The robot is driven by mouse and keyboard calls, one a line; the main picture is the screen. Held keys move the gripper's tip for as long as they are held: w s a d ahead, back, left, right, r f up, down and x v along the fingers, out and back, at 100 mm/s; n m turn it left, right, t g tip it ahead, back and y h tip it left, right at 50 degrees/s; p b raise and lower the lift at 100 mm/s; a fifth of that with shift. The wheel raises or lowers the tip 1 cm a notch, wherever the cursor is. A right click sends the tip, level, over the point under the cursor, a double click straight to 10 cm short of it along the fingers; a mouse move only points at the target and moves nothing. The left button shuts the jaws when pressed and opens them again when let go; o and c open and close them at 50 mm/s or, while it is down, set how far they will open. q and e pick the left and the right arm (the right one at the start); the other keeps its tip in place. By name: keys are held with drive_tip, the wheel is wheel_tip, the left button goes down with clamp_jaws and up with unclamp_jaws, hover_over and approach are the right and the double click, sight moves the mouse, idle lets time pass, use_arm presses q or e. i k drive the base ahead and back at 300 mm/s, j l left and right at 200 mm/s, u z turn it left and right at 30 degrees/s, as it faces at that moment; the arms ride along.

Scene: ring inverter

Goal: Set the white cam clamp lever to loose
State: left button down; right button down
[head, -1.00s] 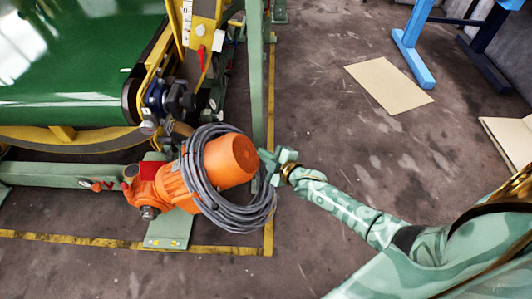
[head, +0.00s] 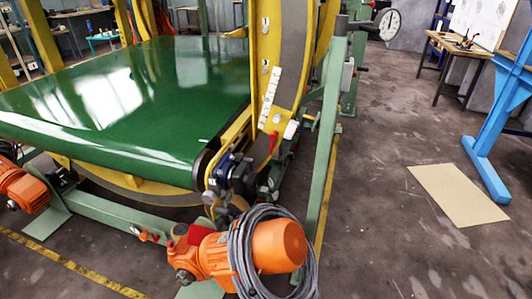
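A small white part (head: 291,129), which looks like the white cam clamp lever, sits at the lower right of the yellow ring frame (head: 262,75). It is next to a red lever (head: 273,142) and just below a white marked scale strip (head: 270,97). It is too small to tell its setting. Neither of my grippers shows in the head view.
An orange motor (head: 280,245) with a coiled grey cable (head: 240,250) stands in front below the clamp. A green belt (head: 130,100) fills the left. A green post (head: 328,130) stands right of the clamp. Floor with a cardboard sheet (head: 458,194) is open at right.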

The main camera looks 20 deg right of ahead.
sight(273, 136)
drive_tip(key=i+l+z, duration=0.1)
drive_tip(key=l, duration=0.35)
drive_tip(key=i+l+z, duration=0.1)
drive_tip(key=i+l, duration=0.2)
drive_tip(key=l, duration=0.15)
drive_tip(key=i+l, duration=0.25)
drive_tip(key=l, duration=0.15)
drive_tip(key=i+l+z, duration=0.15)
drive_tip(key=l, duration=0.3)
drive_tip(key=i, duration=0.05)
